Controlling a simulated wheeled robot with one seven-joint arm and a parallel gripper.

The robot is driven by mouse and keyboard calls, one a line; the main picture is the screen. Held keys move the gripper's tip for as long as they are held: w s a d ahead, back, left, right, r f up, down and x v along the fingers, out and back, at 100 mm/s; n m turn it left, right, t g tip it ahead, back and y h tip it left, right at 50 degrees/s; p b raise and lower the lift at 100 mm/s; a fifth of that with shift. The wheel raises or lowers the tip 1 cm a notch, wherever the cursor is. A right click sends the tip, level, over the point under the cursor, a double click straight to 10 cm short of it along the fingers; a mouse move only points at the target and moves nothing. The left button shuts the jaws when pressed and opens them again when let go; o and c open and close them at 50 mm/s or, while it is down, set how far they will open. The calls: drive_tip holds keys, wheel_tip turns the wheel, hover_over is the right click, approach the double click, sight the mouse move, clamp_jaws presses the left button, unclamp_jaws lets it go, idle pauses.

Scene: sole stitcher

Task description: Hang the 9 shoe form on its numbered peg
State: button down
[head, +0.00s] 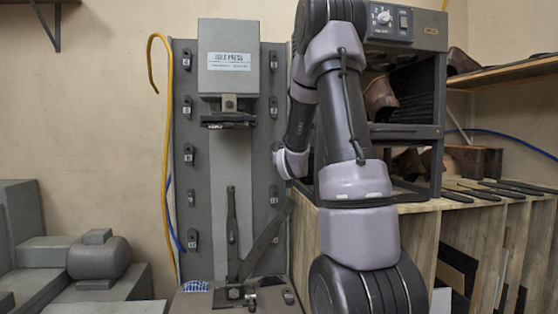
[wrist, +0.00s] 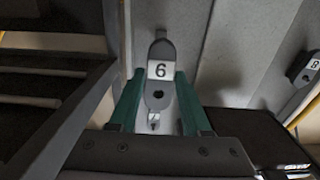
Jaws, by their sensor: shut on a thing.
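In the wrist view my gripper (wrist: 158,78) has two green fingers, closed on a small grey numbered piece, which I take for the shoe form (wrist: 160,50). Its white label looks like a 6, but this view seems turned over against the head view, so it would be a 9. The form has a dark round hole beside the label. A small pale marked patch (wrist: 153,120) shows between the fingers, its number unreadable. In the head view my gripper and the form are hidden behind my arm, by the panel's right edge. I cannot tell whether the form touches a peg.
The grey machine panel (head: 205,215) carries two columns of dark labelled pieces. One labelled 8 (wrist: 314,64) shows at the wrist view's right edge. A dark shelf rack (head: 440,100) stands close to the right of the panel. A yellow hose (head: 167,150) runs down its left.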

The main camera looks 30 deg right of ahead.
drive_tip(key=x, duration=0.7)
drive_tip(key=shift+w, duration=0.25)
drive_tip(key=shift+x, duration=1.65)
idle(2.2)
drive_tip(key=shift+d, duration=0.1)
drive_tip(key=shift+c, duration=1.4)
unclamp_jaws()
drive_tip(key=shift+f, duration=0.1)
